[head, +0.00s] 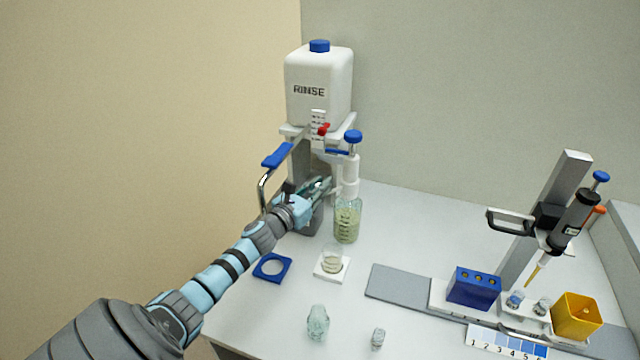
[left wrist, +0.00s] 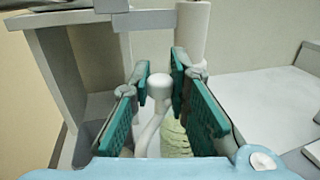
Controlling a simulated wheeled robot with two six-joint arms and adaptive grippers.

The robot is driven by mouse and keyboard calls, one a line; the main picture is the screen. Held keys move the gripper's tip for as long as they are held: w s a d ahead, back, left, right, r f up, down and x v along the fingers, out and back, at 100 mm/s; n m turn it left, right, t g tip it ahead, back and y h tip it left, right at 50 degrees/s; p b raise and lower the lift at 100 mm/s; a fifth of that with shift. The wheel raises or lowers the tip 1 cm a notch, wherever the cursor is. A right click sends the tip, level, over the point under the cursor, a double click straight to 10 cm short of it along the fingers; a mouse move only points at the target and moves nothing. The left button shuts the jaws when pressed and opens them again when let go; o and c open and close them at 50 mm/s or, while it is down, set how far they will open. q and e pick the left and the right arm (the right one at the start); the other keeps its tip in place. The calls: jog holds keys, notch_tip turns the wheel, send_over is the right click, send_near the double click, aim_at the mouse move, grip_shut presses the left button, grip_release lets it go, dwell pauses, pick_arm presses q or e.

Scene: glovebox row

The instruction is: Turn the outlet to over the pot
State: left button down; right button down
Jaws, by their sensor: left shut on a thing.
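A bottle with pale green contents (head: 347,222) stands on the bench with a white dispenser (head: 350,178) and blue knob on top. Its white outlet (left wrist: 158,86), with a rounded end and a curved tube going down, shows in the left wrist view. My left gripper (head: 318,187) is at the outlet, left of the dispenser, its teal fingers (left wrist: 172,95) on either side; it is shut on the outlet. The outlet tip is hidden in the head view. A small glass pot (head: 332,262) sits on a white tile in front of the bottle. My right gripper is not in view.
A white RINSE tank (head: 319,85) stands on a rack behind my gripper, with a blue-handled lever (head: 277,156) at its left. Glass pieces (head: 318,322) stand in front. A pipette stand (head: 550,215) is at right.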

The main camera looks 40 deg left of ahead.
pick_arm(q)
jog(key=c, duration=1.5)
grip_release()
jog(key=shift+d, duration=0.1)
